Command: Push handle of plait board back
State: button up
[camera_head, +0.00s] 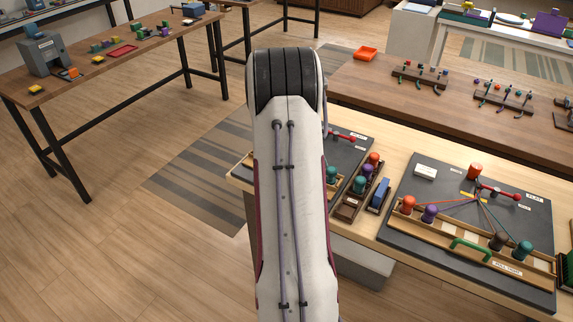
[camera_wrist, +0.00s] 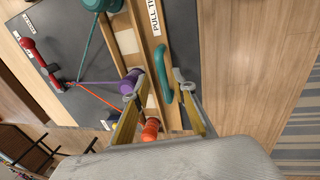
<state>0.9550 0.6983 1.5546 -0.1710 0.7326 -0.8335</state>
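In the wrist view, a plait board (camera_wrist: 65,15) carries a teal looped handle (camera_wrist: 163,75) on a wooden rail lettered "PULL T…". My gripper (camera_wrist: 155,76) is open, with one finger on each side of the handle. The right finger appears very close to the handle; I cannot tell if they touch. The left finger is beside a purple bobbin (camera_wrist: 130,82), with an orange bobbin (camera_wrist: 151,128) lower down. Purple and orange cords run left towards a red lever (camera_wrist: 35,55). In the head view my arm hides the gripper, the handle and much of this board (camera_head: 345,155).
A second board (camera_head: 395,235) with a green handle (camera_head: 470,250) and several bobbins stands to the right. A rack of small bobbins (camera_head: 360,185) and a blue block (camera_head: 379,192) sit between the boards. A wooden table (camera_head: 450,105) with hooked racks stands behind.

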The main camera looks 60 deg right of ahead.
jog(key=shift+r, duration=0.1)
notch_tip(320, 180, up, 12)
jog(key=a, duration=0.2)
jog(key=shift+a+f, duration=0.2)
jog(key=shift+f, duration=0.05)
dwell(0.3)
jog(key=shift+m, duration=0.4)
dwell(0.4)
jog(key=s+a+r+t, duration=0.2)
jog(key=s+a+r, duration=0.1)
jog(key=a, duration=1.3)
jog(key=s+a+r+t+y, duration=0.1)
jog(key=s+a+r, duration=0.3)
jog(key=a, duration=1.2)
jog(key=s+a+r+t+y, duration=0.1)
jog(key=s+a+r+t, duration=0.1)
jog(key=a, duration=1.5)
jog(key=shift+s+r+n+t, duration=0.3)
jog(key=shift+s+r+n, duration=0.1)
jog(key=shift+s+r, duration=0.4)
